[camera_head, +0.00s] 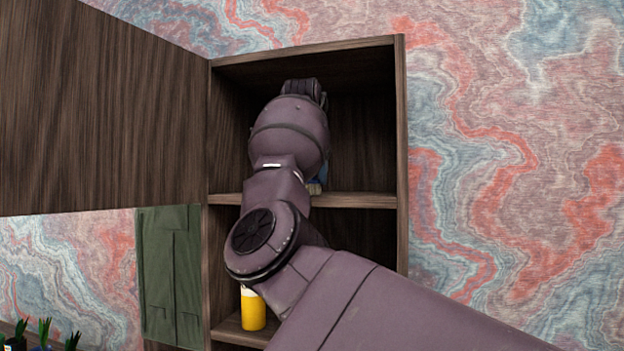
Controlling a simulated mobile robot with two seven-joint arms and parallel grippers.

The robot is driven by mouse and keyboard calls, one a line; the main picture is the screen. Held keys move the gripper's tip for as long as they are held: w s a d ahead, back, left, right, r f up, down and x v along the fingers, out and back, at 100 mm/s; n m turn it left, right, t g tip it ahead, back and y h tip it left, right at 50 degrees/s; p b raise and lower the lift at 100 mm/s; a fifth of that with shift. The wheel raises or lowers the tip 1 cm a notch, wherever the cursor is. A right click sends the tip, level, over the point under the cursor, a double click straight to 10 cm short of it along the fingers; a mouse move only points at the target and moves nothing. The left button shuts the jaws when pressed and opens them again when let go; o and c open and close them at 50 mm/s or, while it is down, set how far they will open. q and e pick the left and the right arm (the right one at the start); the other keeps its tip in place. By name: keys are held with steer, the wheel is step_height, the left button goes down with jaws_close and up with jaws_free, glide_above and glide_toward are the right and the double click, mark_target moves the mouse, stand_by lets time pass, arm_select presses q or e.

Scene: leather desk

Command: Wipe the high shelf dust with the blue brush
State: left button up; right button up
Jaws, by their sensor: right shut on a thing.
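The high shelf (345,200) is the upper compartment of a dark wooden cabinet. My right arm reaches into it from the lower right. My right gripper (312,178) is mostly hidden behind my own wrist and is shut on the blue brush (319,176). Only a small piece of the brush shows, blue with pale bristles low down, close above the shelf board near its front edge. I cannot tell whether the bristles touch the board. No dust can be made out. My left gripper is not in view.
An open cabinet door (100,115) fills the upper left. The cabinet's right side wall (401,150) bounds the compartment. A yellow bottle (253,310) stands in the lower compartment. A green cloth-like panel (170,275) hangs left of it, and small plants (43,333) stand lower left.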

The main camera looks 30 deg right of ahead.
steer(key=shift+s+a, duration=0.75)
steer(key=shift+a, duration=0.15)
steer(key=shift+s+a+f, duration=0.1)
steer(key=shift+s+a, duration=0.45)
steer(key=shift+w+a+p, duration=0.25)
steer(key=shift+p, duration=0.15)
steer(key=shift+w+a+p, duration=0.6)
steer(key=shift+w+p, duration=0.15)
steer(key=shift+w, duration=0.05)
steer(key=shift+w+d+p, duration=0.55)
steer(key=shift+d+p, duration=0.1)
steer(key=shift+p, duration=0.35)
steer(key=shift+w+d, duration=0.45)
steer(key=shift+d, duration=0.15)
steer(key=shift+w+d, duration=1)
steer(key=shift+d, duration=0.2)
steer(key=shift+w+d, duration=1)
steer(key=shift+d, duration=0.2)
steer(key=shift+w+a, duration=0.35)
steer(key=shift+w, duration=0.15)
steer(key=shift+w+a, duration=0.5)
steer(key=shift+s+a+f+b, duration=0.25)
steer(key=shift+s+a+b, duration=0.25)
steer(key=shift+b, duration=0.7)
steer(key=shift+s+a+r+b, duration=0.15)
steer(key=shift+s+a+b, duration=0.4)
steer(key=shift+a+b, duration=0.3)
